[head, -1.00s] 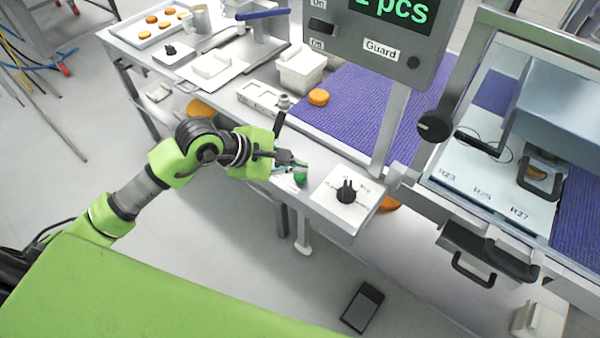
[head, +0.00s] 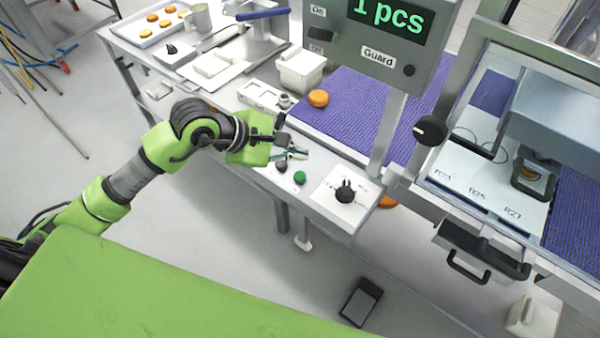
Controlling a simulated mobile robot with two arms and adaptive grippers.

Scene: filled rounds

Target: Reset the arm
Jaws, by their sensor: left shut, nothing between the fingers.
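My left arm comes in from the left in the head view. Its left gripper (head: 294,154) is shut and empty, just above the front edge of the workbench. A black rotary knob (head: 346,191) on a white plate is further right. My right gripper is not in view.
The control box (head: 385,35) reads "1 pcs" and stands on a post. A purple belt (head: 372,105) carries an orange round (head: 318,98). A tray (head: 160,22) of rounds sits at the back left. A guarded machine (head: 500,130) stands right.

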